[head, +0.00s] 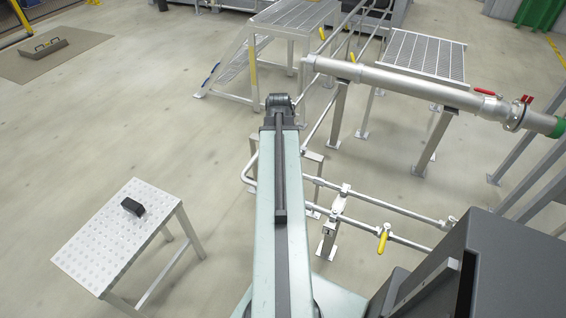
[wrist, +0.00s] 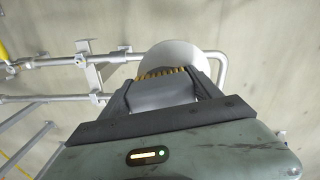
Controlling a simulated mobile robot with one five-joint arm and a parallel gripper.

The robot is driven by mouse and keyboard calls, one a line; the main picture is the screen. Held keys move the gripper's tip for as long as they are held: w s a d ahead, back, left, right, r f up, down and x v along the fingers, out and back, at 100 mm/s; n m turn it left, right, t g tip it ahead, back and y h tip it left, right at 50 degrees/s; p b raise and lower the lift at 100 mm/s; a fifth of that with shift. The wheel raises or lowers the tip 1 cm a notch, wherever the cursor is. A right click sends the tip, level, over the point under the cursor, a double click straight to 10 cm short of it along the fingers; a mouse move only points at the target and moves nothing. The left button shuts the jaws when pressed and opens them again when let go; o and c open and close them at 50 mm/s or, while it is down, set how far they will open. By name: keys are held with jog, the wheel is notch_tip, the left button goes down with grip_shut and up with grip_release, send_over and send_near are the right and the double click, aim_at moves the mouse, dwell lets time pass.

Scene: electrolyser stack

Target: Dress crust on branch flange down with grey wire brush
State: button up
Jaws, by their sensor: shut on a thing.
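My gripper (wrist: 160,92) is shut on a grey block, which appears to be the grey wire brush (wrist: 160,96), between its two dark fingers. A row of yellow-brown bristles (wrist: 163,73) shows at the block's far edge. A pale rounded piece (wrist: 178,54) lies just beyond the bristles and may be the branch flange. The bristles overlap it in the picture; I cannot tell whether they touch. No crust can be made out. In the head view my arm reaches forward, and its end hides the brush and jaws.
A perforated table (head: 95,245) at lower left bears a small black block (head: 132,206). A large silver pipe (head: 400,82) with red handles crosses the upper right. Thin pipes with a yellow valve handle (head: 383,241) run low on the right. Open floor lies left.

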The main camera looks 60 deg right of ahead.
jog(key=shift+w, duration=0.4)
jog(key=shift+w, duration=0.1)
jog(key=shift+w+a+f, duration=0.1)
jog(key=shift+w+a, duration=0.05)
jog(key=shift+w, duration=1)
jog(key=shift+w, duration=1.3)
notch_tip(320, 180, up, 8)
jog(key=p, duration=0.8)
